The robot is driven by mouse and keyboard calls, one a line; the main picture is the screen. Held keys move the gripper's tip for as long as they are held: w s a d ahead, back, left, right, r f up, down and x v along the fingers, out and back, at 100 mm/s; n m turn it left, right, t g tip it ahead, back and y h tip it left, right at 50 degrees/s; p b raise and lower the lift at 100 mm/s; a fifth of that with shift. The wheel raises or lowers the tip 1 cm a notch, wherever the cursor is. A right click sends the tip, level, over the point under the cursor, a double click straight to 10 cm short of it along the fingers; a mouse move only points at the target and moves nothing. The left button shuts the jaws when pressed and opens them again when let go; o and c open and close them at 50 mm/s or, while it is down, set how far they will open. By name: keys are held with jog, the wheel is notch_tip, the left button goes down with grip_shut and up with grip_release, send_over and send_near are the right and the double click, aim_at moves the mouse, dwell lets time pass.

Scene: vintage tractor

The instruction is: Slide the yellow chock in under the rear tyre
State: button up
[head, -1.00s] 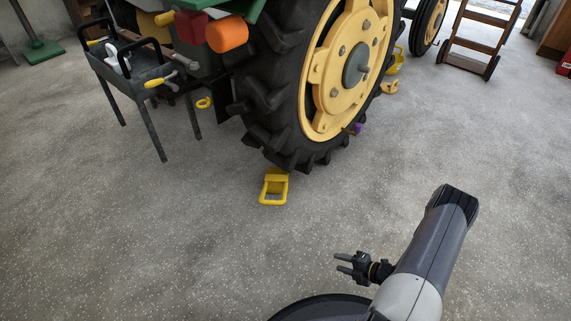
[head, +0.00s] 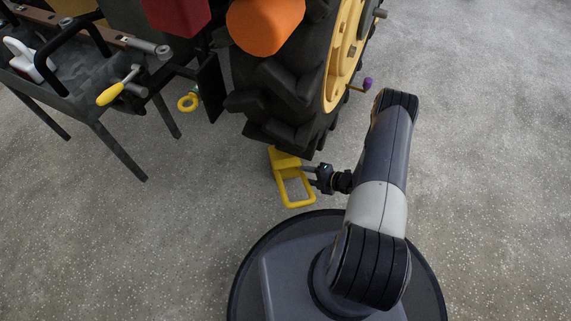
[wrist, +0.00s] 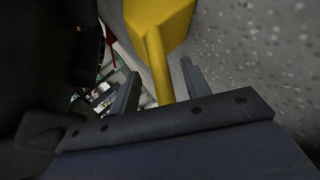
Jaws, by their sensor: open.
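The yellow chock (head: 284,158) lies on the floor against the foot of the big black rear tyre (head: 290,100). Its loop handle (head: 298,203) points away from the tyre, toward my base. My gripper (head: 306,172) is low at the right side of the chock, by the handle. In the wrist view the chock body (wrist: 160,18) is at the top, and its handle bar (wrist: 158,65) runs down between the two open fingers (wrist: 158,85). The fingers stand apart from the bar on both sides. How far the chock sits under the tyre is partly hidden.
A grey tool tray on legs (head: 85,90) stands at the left, with a yellow-handled tool (head: 118,90). A yellow ring (head: 188,102) hangs left of the tyre. The floor right of my arm is clear.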

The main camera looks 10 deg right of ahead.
jog(key=shift+w+a+f, duration=0.3)
jog(key=shift+a, duration=0.05)
jog(key=shift+c, duration=0.5)
grip_shut()
dwell(0.7)
jog(key=shift+r, duration=0.1)
